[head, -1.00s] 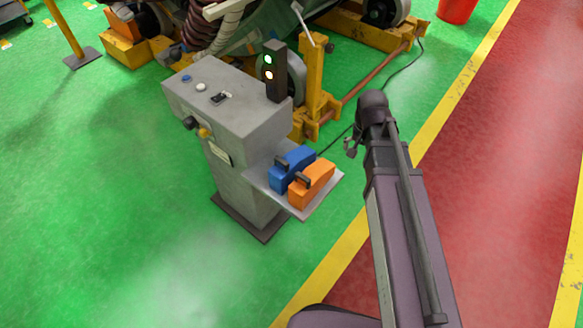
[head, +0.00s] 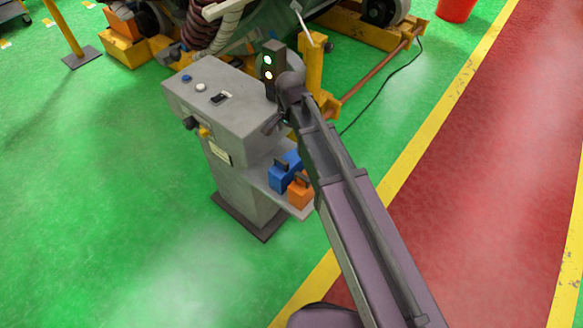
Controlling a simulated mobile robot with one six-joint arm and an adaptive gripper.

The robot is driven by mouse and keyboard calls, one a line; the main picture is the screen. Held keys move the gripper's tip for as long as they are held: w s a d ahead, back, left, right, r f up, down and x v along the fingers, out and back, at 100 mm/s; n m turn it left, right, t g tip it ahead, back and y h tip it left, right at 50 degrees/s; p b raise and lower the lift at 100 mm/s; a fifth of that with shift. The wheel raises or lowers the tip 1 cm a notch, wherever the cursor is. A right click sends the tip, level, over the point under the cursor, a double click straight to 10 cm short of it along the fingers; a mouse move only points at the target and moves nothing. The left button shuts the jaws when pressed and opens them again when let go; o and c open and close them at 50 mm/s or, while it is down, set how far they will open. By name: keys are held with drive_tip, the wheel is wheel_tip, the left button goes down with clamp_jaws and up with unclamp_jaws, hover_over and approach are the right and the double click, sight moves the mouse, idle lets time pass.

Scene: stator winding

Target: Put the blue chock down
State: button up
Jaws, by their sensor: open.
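The blue chock (head: 278,180) with its dark handle rests on the grey side shelf (head: 259,178) of the control pedestal. Its right part is hidden behind my arm. The orange chock (head: 297,194) sits beside it, nearer the front, also partly covered by my arm. My gripper (head: 273,124) shows small and dark at the end of the arm. It is open, with nothing seen in it. In the picture it is above the blue chock, near the pedestal's right edge, apart from the chock.
The grey control pedestal (head: 215,118) has buttons on top and a signal light (head: 267,66) at its back corner, close to my arm in the picture. A yellow frame (head: 314,62) stands behind. Green floor (head: 110,210) is clear at the left.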

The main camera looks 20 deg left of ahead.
sight(291, 158)
drive_tip(key=shift+f, duration=0.15)
wheel_tip(291, 158, down, 8)
drive_tip(key=b, duration=0.8)
drive_tip(key=shift+f+b, duration=0.2)
drive_tip(key=shift+b, duration=0.1)
idle(0.4)
drive_tip(key=shift+w+d+f+b, duration=0.1)
drive_tip(key=shift+d+f+b, duration=0.05)
drive_tip(key=shift+f+b, duration=2.45)
drive_tip(key=shift+c, duration=0.2)
drive_tip(key=c, duration=1)
